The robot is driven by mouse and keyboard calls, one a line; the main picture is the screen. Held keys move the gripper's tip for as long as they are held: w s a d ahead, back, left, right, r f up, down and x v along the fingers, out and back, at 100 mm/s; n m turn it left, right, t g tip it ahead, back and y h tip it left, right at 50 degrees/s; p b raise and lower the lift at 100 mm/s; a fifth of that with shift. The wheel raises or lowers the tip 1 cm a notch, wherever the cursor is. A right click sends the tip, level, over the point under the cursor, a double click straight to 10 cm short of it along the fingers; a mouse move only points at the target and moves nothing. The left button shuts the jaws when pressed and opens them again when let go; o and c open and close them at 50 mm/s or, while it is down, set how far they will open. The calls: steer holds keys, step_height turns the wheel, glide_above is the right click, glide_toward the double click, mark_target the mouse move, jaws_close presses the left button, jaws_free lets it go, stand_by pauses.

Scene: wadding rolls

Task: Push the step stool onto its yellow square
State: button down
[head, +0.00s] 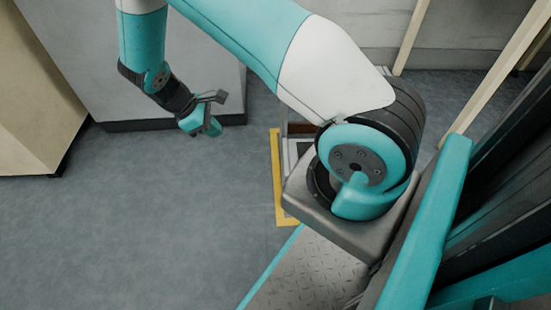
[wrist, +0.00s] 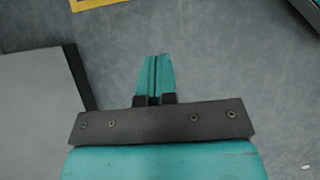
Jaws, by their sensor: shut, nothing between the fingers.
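The yellow square (head: 277,180) is marked on the grey floor; its left edge and lower left corner show, and the rest is behind my arm. A strip of yellow shows at the top of the wrist view (wrist: 90,3). What looks like the step stool (head: 291,150), pale grey with a brown part, shows just right of the yellow left edge. My arm hides most of it, so I cannot tell how it sits on the square. My gripper (head: 212,126) hangs left of the square, apart from the stool. Its teal fingers (wrist: 155,78) are shut and empty.
A grey cabinet (head: 180,70) with a dark base stands behind my gripper; it also shows at the left of the wrist view (wrist: 35,110). A beige cabinet (head: 35,100) is at the far left. Pale posts (head: 410,38) stand at the back right. The floor at lower left is clear.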

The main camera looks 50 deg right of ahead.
steer(key=n+g+h+b, duration=0.1)
steer(key=g+h, duration=0.1)
glide_toward(291, 155)
steer(key=w+a, duration=0.6)
steer(key=a, duration=0.1)
steer(key=s+d+f+b, duration=0.6)
steer(key=s+d, duration=0.1)
steer(key=d, duration=0.1)
steer(key=shift+d+b, duration=0.2)
steer(key=shift+b, duration=0.15)
steer(key=s+d+p, duration=0.2)
steer(key=d+p, duration=0.1)
steer(key=shift+s+r+p, duration=0.15)
steer(key=shift+s+p, duration=0.2)
steer(key=shift+s, duration=0.05)
steer(key=shift+s+d+f, duration=0.1)
steer(key=shift+f, duration=0.1)
